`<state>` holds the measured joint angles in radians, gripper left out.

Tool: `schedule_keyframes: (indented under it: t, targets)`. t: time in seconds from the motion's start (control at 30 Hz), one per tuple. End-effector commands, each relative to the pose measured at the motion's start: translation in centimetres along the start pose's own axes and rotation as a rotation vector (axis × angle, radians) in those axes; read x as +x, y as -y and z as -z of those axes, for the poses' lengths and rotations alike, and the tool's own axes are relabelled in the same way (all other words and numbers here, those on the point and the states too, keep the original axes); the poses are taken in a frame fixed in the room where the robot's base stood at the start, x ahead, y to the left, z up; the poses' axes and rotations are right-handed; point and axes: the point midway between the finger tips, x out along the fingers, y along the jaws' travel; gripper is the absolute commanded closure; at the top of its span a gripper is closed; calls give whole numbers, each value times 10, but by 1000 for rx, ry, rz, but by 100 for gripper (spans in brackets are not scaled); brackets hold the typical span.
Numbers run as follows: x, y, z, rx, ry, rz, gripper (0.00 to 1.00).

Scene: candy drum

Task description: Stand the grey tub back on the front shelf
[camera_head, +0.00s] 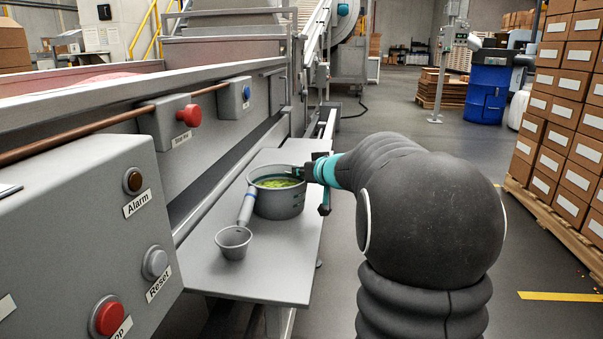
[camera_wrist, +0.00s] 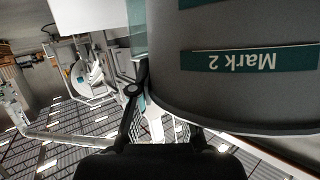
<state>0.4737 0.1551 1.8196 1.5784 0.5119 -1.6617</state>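The grey tub (camera_head: 279,203) stands upright on the grey front shelf (camera_head: 283,272), with green contents inside, in the head view. My gripper (camera_head: 305,173) is at the tub's right side, close to its rim. In the wrist view the tub's wall (camera_wrist: 230,95) fills the upper right, with an upside-down "Mark 2" label. The dark fingers (camera_wrist: 162,118) reach up to the tub's edge there. The wall hides part of them, so I cannot tell whether they are closed on it.
A control box (camera_head: 100,240) with buttons stands at the left. Stacked cartons (camera_head: 570,130) are at the right. The near part of the shelf is clear.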

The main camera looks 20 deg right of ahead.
Motion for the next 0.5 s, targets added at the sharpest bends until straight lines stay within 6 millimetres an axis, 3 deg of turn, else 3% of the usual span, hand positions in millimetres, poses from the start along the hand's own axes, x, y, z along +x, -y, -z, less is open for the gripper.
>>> schedule_keyframes:
  t: [0.43,0.5]
  targets:
    - [-2,1,5,0,0,0,69]
    - [-10,0,3,-1,-2,-1,69]
